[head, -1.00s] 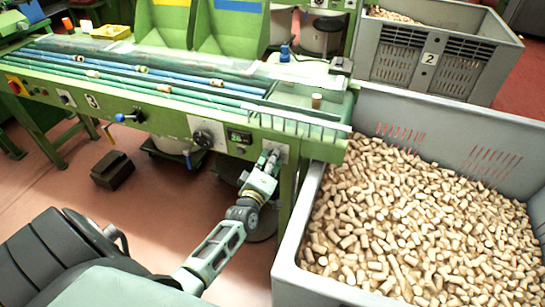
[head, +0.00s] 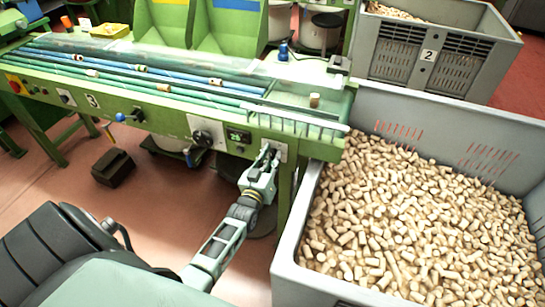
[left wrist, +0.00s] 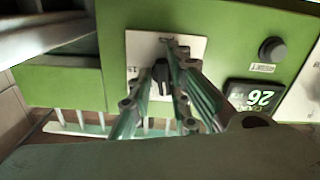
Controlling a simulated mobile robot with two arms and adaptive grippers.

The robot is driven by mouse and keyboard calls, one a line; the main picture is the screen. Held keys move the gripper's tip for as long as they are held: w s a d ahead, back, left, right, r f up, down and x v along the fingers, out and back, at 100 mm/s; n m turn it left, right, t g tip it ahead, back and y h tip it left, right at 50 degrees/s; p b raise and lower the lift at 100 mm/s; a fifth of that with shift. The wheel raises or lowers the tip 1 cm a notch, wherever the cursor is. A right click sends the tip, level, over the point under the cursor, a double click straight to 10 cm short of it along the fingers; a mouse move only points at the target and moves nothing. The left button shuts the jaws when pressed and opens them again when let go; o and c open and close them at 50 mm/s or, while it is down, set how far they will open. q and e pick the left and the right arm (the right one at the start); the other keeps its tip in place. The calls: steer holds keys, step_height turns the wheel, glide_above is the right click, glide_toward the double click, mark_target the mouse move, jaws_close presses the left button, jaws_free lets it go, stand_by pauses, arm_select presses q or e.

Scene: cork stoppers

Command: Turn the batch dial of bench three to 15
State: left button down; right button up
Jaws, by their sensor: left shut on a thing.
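The batch dial (left wrist: 162,76) is a small black knob on a white plate (left wrist: 138,50) on the green front of bench three (head: 172,115). The plate has small marks, one looking like 15, in the left wrist view. My left gripper (head: 269,154) is at this plate near the bench's right end. In the left wrist view its fingers (left wrist: 164,84) stand on either side of the knob, shut on it. In the head view the gripper hides most of the knob. I cannot read its pointer clearly. My right gripper is not in view.
A lit display (left wrist: 254,98) beside the plate seems to read 26, upside down. A larger dark knob (head: 203,138) sits further left. A big grey crate of corks (head: 290,245) stands close to the right of my left arm. Corks lie along the bench's rails.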

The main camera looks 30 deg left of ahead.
arm_select(q)
steer(key=m, duration=0.5)
steer(key=shift+s+a+f+m, duration=0.2)
steer(key=shift+a+f+m, duration=0.1)
steer(key=shift+f, duration=0.1)
steer(key=m, duration=0.4)
steer(key=shift+b, duration=0.3)
steer(key=m+b, duration=0.1)
steer(key=m, duration=0.4)
steer(key=m+b, duration=0.1)
steer(key=m, duration=0.1)
steer(key=m+b, duration=0.1)
steer(key=m, duration=0.1)
steer(key=shift+w+a+r, duration=0.1)
steer(key=shift+w+r, duration=0.05)
steer(key=shift+r, duration=0.1)
steer(key=shift+r+m+b, duration=0.15)
steer(key=shift+m+b, duration=0.3)
steer(key=shift+m, duration=0.35)
steer(key=shift+w+r, duration=0.1)
steer(key=shift+r, duration=0.05)
steer(key=c, duration=1.8)
jaws_free()
